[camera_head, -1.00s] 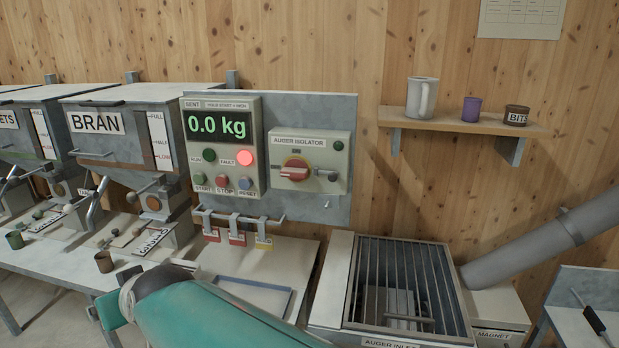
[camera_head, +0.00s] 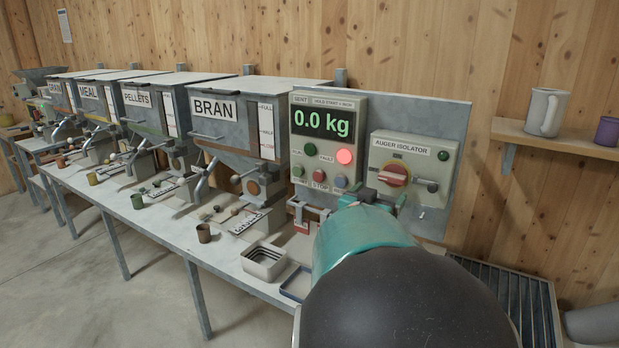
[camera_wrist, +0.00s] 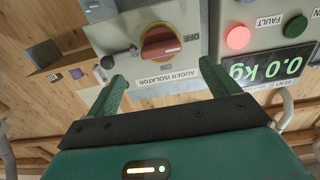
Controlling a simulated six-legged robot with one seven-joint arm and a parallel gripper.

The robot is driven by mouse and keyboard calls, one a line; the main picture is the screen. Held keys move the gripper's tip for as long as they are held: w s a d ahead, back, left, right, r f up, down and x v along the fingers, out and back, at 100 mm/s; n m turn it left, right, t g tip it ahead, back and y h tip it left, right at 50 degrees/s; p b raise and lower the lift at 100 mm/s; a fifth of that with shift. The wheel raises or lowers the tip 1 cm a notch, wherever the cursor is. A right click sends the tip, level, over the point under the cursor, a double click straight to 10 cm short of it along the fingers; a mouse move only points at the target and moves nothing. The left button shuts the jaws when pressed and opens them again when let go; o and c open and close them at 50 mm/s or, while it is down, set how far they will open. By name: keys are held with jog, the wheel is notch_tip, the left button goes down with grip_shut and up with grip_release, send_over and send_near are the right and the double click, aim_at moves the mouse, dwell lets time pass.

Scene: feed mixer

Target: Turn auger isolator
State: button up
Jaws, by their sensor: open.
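The auger isolator is a grey box (camera_head: 413,163) on the metal panel, labelled AUGER ISOLATOR. Its red rotary handle (camera_head: 393,174) sits on a yellow disc and lies roughly horizontal. In the wrist view, which is upside down, the handle (camera_wrist: 160,43) shows just beyond my fingertips, with an OFF mark beside its end. My gripper (camera_wrist: 162,72) is open and empty, its two green fingers spread below the handle in that view, with no visible contact.
A control box (camera_head: 328,145) left of the isolator reads 0.0 kg, with a red FAULT lamp lit. A black knob (camera_head: 432,187) juts from the isolator's right side. Hoppers, including BRAN (camera_head: 228,117), line the bench leftward. A shelf (camera_head: 560,138) with a mug is at right.

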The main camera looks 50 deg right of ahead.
aim_at(390, 180)
jog(key=d, duration=0.3)
jog(key=w+d, duration=0.1)
jog(key=d, duration=0.4)
jog(key=shift+w+d, duration=0.25)
jog(key=shift+d, duration=0.05)
jog(key=c, duration=1)
